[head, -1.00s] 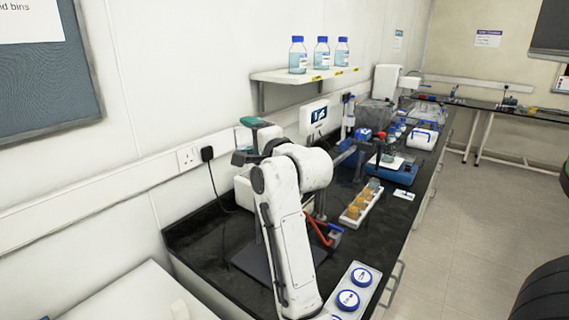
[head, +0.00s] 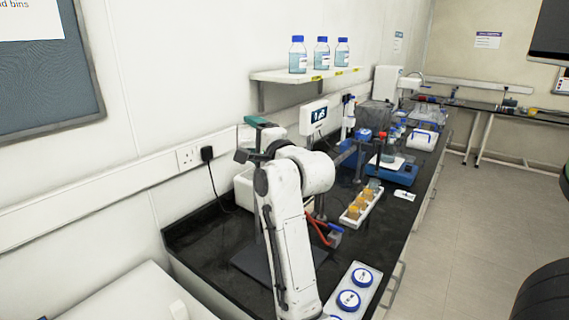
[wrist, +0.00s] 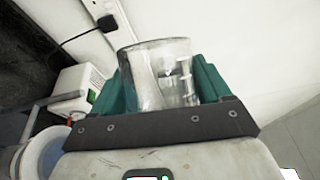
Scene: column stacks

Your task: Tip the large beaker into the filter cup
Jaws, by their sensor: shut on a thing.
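The large beaker (wrist: 163,72) is clear glass with pale graduation marks. In the wrist view it sits between the teal fingers of my gripper (wrist: 165,90), which is shut on it. I cannot tell whether it holds liquid. In the head view my gripper (head: 258,124) is raised near the wall, left of my arm, and the beaker shows only faintly. A round, pale, open-topped vessel (wrist: 42,152) at the lower left of the wrist view, apart from the beaker, may be the filter cup. My arm hides part of the bench in the head view.
A white box-shaped device (wrist: 80,88) stands near the wall socket (head: 189,158). A red clamp (head: 319,232), a rack with orange-filled vessels (head: 354,211) and a tray with blue-lidded jars (head: 349,299) lie right of my arm. Bottles stand on a wall shelf (head: 300,75).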

